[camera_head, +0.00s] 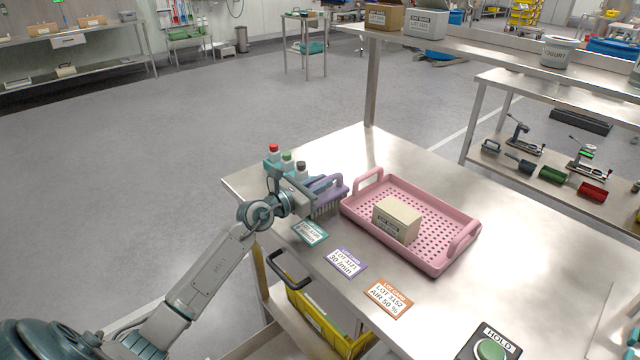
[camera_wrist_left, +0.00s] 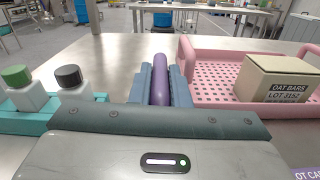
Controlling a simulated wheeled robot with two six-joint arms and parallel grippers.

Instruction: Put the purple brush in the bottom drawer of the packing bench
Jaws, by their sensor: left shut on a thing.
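In the left wrist view the purple handle (camera_wrist_left: 160,80) sits between the two closed fingers (camera_wrist_left: 160,88). No bottom drawer shows clearly. Below the bench's front left edge are a dark curved handle (camera_head: 285,272) and a yellow bin (camera_head: 322,322), partly cut off by the bench top. My right gripper is not in view.
A pink perforated tray (camera_head: 440,262) holds a beige oat bars box (camera_head: 397,218). A teal holder with capped bottles (camera_head: 287,160) stands behind my left gripper. Teal, purple (camera_head: 345,261) and orange (camera_head: 388,298) lot cards and a green HOLD button (camera_head: 490,349) lie along the front.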

